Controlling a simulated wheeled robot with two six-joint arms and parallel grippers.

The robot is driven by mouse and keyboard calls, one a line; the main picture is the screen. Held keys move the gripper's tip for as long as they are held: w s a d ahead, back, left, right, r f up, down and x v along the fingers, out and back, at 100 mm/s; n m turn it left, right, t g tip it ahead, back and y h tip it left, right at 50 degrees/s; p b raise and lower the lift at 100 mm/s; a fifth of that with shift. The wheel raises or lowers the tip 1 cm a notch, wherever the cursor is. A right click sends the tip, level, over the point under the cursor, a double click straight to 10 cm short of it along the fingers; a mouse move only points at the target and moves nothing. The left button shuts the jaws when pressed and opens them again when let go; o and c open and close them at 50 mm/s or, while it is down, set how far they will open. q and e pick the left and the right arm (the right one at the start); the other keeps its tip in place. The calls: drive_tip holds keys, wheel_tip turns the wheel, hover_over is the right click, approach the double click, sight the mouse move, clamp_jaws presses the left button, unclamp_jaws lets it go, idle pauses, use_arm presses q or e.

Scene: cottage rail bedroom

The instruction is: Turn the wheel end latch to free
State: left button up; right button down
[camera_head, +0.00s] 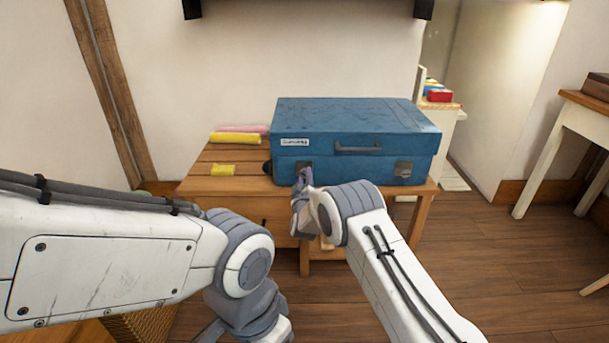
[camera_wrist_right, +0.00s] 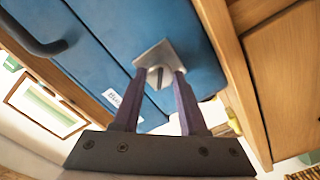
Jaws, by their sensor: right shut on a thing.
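A blue suitcase (camera_head: 340,130) lies flat and closed on a wooden bench. Its front has a handle (camera_head: 358,149) in the middle and a metal latch (camera_head: 403,168) toward the right. A dark wheel (camera_head: 267,168) shows at its left end. My right gripper (camera_head: 306,177) is at the front left latch and mostly hides it in the head view. In the right wrist view, the fingers (camera_wrist_right: 159,76) are shut on the turn piece of this latch, in front of its square metal plate (camera_wrist_right: 153,56). My left arm's wrist shows at the bottom, but its jaws are out of view.
The bench (camera_head: 195,184) carries folded yellow and pink cloths (camera_head: 235,137) and a small yellow piece (camera_head: 223,170) left of the suitcase. A white shelf unit (camera_head: 447,125) stands behind right, and a white-legged table (camera_head: 560,130) at far right. The wooden floor (camera_head: 490,245) between is clear.

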drive_tip(key=n+p, duration=0.1)
drive_tip(key=n, duration=0.3)
drive_tip(key=shift+f+n+p, duration=0.1)
drive_tip(key=shift+n+p, duration=0.35)
drive_tip(key=shift+n, duration=1.35)
drive_tip(key=shift+c, duration=2.3)
unclamp_jaws()
drive_tip(key=shift+s+p, duration=0.35)
drive_tip(key=shift+s, duration=0.2)
drive_tip(key=s+p, duration=0.2)
drive_tip(key=s, duration=0.7)
drive_tip(key=shift+s+p, duration=0.2)
drive_tip(key=shift+p, duration=0.2)
